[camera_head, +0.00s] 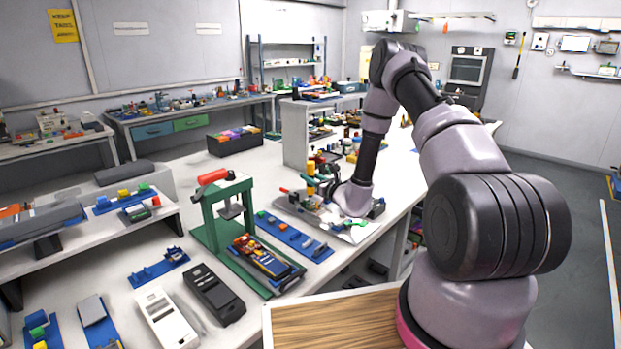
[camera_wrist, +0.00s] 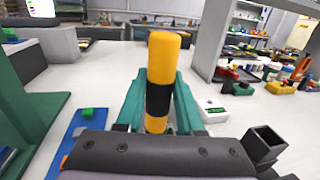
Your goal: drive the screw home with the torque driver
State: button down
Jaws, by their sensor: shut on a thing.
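The torque driver (camera_wrist: 164,62), a yellow handle with a black band, stands roughly upright between my gripper's teal fingers (camera_wrist: 158,108) in the wrist view. My gripper (camera_head: 322,184) is shut on it. The driver's tip is hidden behind my gripper's dark body in the wrist view. I cannot make out the screw in either view.
A green press stand (camera_head: 207,228) with a red handle is left of my gripper, with a dark module (camera_head: 262,257) on its base. Shelves with bottles (camera_head: 320,130) stand behind. Bare white bench lies behind the press.

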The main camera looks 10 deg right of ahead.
aim_at(313, 164)
jog(key=shift+f, duration=1)
dwell(2.5)
dwell(0.5)
jog(key=shift+r, duration=3.6)
